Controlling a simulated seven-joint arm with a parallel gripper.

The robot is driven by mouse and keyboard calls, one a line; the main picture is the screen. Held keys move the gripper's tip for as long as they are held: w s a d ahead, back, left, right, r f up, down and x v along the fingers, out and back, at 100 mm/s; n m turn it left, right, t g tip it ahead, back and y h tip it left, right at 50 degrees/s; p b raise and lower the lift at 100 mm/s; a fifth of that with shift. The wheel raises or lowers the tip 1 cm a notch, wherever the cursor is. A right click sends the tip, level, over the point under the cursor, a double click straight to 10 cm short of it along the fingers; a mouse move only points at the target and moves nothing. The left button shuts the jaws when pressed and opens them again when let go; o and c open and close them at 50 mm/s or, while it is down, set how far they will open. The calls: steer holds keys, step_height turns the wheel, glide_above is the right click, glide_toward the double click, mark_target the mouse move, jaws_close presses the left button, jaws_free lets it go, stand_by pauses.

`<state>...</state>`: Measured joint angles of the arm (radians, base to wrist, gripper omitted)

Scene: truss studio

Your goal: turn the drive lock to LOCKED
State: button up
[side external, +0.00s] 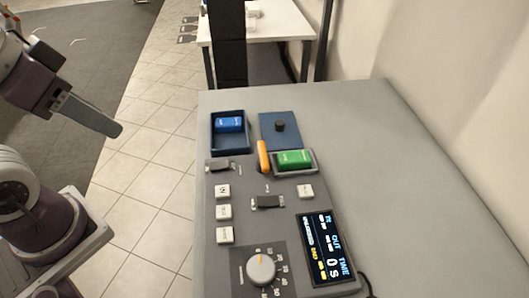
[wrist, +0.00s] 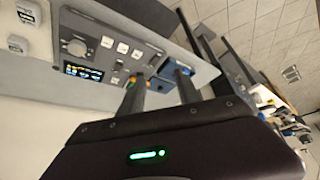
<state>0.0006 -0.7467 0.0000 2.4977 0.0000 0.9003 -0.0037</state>
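I cannot read a label that marks the drive lock. On the grey console, an orange lever (side external: 263,155) stands nearly upright at a dark round base, beside a green block (side external: 294,159) in a grey tray. A black knob (side external: 280,126) sits on a blue plate (side external: 271,138) behind it. A white dial knob (side external: 262,268) with an orange mark is at the front. My gripper (side external: 112,127) hangs in the air left of the console, clear of everything. In the wrist view my gripper (wrist: 160,77) shows two fingers apart, with nothing visible held between them.
A blue block (side external: 229,124) lies in a blue tray (side external: 215,145). Two dark slide switches, several white buttons (side external: 223,212) and a lit display (side external: 326,246) share the console (side external: 400,190). Its right side is bare. A black post (side external: 230,45) and white table stand behind.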

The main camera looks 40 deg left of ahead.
steer(key=w+d+r+n+g, duration=0.1)
steer(key=w+d+n+g, duration=0.15)
steer(key=w, duration=0.65)
steer(key=n+g, duration=0.3)
steer(key=n, duration=0.3)
glide_above(263, 153)
step_height(263, 153, down, 13)
steer(key=shift+s+a+r, duration=0.1)
steer(key=shift+s, duration=0.05)
steer(key=shift+n, duration=0.25)
steer(key=f, duration=0.7)
steer(key=shift+w+f, duration=0.1)
steer(key=shift+w, duration=0.1)
steer(key=shift+f, duration=0.5)
jaws_close()
